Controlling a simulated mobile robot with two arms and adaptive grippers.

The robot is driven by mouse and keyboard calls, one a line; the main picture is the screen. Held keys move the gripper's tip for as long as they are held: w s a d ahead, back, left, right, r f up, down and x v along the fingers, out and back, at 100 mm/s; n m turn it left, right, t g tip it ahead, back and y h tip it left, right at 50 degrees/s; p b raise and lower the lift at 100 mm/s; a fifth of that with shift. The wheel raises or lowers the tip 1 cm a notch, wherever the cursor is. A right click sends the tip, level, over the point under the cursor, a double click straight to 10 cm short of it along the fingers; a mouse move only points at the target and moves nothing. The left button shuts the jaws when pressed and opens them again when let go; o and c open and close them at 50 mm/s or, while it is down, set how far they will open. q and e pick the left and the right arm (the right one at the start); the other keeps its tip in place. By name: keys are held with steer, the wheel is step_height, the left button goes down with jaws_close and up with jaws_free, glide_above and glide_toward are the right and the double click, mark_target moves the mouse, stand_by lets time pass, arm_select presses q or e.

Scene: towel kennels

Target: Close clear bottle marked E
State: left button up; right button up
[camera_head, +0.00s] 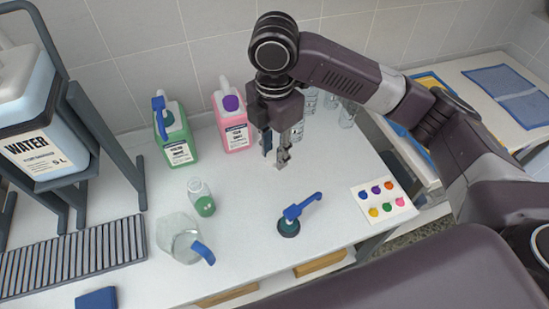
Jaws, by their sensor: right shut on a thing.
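My right gripper (280,161) points down over the white bench, right of the pink jug. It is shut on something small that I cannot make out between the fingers. A small clear bottle (197,188) with green liquid stands upright left of it; no cap shows on its top and no letter is readable. More clear bottles (347,117) stand at the back, partly hidden by my right arm; their marks cannot be read. A white card (384,213) at the right holds several small coloured caps (388,186). My left gripper is not in view.
A pink jug (231,122) with a purple cap and a green jug (176,140) stand at the back. A clear pitcher (176,235) with a blue handle and a blue-handled tool (291,222) are in front. A water tank (42,125) and slatted rack (72,257) fill the left.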

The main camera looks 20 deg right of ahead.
stand_by(0.4)
steer(key=s+d+m, duration=0.2)
steer(key=s+m, duration=0.2)
steer(key=m, duration=0.7)
steer(key=s+d+r+m, duration=0.1)
steer(key=s+d+m, duration=0.2)
steer(key=m, duration=0.8)
steer(key=shift+s+d+r+m, duration=0.2)
steer(key=shift+s+d+m, duration=0.2)
steer(key=shift+s, duration=0.2)
